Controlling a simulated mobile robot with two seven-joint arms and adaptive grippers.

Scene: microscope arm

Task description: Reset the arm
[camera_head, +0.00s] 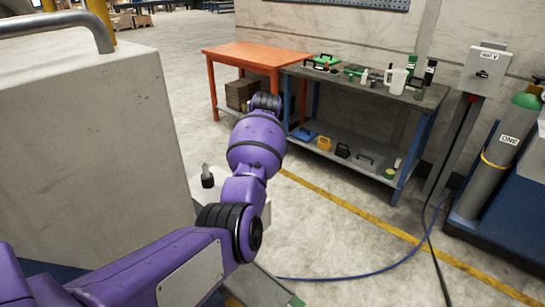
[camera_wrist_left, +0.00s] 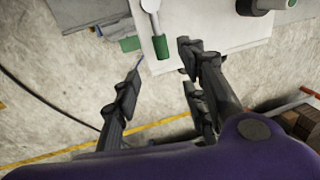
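In the left wrist view, a white-grey lever arm (camera_wrist_left: 151,18) with a green end (camera_wrist_left: 161,46) lies over a pale flat surface (camera_wrist_left: 205,22). I take it for the arm to be reset. My left gripper (camera_wrist_left: 160,68) is open and empty, its fingers spread below the green end and apart from it as far as I can tell. In the head view my purple left arm hides the gripper and most of the device. A small black knob-like part (camera_head: 207,181) with a grey top shows beside my arm there. My right gripper is not in view.
A blue-framed workbench (camera_head: 360,84) holds tools and a white jug (camera_head: 396,80). An orange table (camera_head: 258,54) stands left of it. A large grey cabinet (camera_head: 85,120) is at the left. A gas cylinder (camera_head: 500,148) stands right. A blue hose (camera_head: 370,270) crosses the floor.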

